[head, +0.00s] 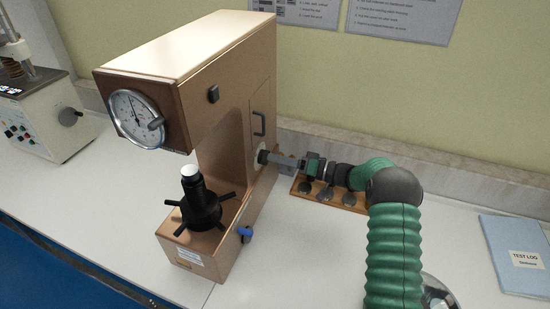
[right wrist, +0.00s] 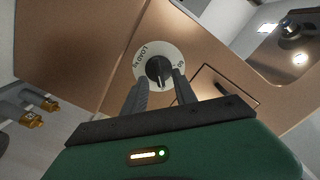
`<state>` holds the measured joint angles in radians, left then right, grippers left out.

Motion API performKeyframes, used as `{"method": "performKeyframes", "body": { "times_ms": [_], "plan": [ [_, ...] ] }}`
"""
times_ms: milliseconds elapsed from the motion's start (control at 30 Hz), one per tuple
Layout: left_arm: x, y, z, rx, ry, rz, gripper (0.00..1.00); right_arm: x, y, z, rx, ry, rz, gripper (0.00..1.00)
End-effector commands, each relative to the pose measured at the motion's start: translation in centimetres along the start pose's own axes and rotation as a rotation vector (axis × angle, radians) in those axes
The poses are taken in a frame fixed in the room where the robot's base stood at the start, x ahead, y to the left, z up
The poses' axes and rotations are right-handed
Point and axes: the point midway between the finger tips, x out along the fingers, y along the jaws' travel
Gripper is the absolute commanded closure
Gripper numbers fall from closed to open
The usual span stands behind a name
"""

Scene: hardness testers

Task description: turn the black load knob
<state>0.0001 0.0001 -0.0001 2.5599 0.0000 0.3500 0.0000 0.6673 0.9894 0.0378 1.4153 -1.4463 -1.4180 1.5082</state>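The tan hardness tester (head: 225,90) stands on the white bench with a round dial gauge (head: 135,118) on its front. The black load knob (head: 262,157) is on its right side. In the right wrist view the knob (right wrist: 159,70) sits on a white disc (right wrist: 141,68) marked LOAD. My right gripper (head: 272,159) reaches in from the right at the knob. Its two fingers (right wrist: 160,82) are apart, one on each side of the knob's lower part. I cannot tell whether they touch it. My left gripper is in neither view.
A wooden board with dark weights (head: 328,193) lies behind my right arm. A blue TEST LOG book (head: 518,250) is at the right. Another tester (head: 45,115) stands left.

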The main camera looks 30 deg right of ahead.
Motion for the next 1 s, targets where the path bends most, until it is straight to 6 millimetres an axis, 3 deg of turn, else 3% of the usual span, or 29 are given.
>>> {"method": "performKeyframes", "body": {
  "times_ms": [133, 367, 633, 1000],
  "plan": [
    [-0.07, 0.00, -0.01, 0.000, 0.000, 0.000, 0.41, 1.14, 0.15, 0.02, 0.002, 0.001, 0.001, 0.66],
    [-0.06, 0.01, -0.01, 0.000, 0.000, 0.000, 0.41, 1.24, 0.14, 0.00, 0.002, 0.001, 0.001, 0.66],
    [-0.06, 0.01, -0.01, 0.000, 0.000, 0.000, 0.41, 1.27, 0.09, 0.03, 0.001, 0.001, 0.002, 1.00],
    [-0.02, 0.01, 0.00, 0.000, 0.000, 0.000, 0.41, 1.26, 0.26, 0.11, -0.003, -0.001, 0.003, 1.00]
  ]
}}
